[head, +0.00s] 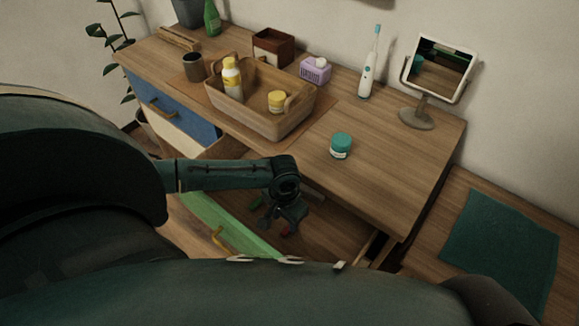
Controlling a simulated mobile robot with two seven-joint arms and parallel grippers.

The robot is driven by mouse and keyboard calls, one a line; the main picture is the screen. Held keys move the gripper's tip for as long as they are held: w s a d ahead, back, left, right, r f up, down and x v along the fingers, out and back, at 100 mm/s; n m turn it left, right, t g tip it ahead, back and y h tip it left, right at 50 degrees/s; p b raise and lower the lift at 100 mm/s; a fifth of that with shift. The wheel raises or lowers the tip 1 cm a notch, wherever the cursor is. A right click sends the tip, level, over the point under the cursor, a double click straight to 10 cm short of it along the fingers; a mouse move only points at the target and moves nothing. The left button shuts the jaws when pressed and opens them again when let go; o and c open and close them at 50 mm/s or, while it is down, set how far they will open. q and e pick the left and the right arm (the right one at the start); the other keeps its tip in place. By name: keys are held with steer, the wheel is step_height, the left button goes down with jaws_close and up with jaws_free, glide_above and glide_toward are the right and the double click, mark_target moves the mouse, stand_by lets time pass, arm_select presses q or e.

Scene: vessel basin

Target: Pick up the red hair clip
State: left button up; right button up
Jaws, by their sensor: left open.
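My left gripper (279,222) points down into an open drawer with a green front (213,219), below the dresser top. It is open, with nothing seen between its fingers. A small red patch (291,229), which looks like the red hair clip, shows right at the gripper's right fingertip. The fingers partly cover it, and I cannot tell whether they touch it. A small green item (255,202) lies in the drawer to the left of the gripper. My right gripper is not in view.
The wooden dresser top (375,185) overhangs the drawer. On it stand a basket (258,116) with a bottle and a yellow jar, a teal jar (341,145), an electric toothbrush (369,70) and a mirror (436,75). A teal mat (500,245) lies at right.

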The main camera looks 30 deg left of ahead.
arm_select(q)
steer(key=f, duration=0.5)
steer(key=shift+w+d+f, duration=0.2)
steer(key=shift+w+f, duration=0.15)
steer(key=shift+w, duration=0.05)
jaws_close()
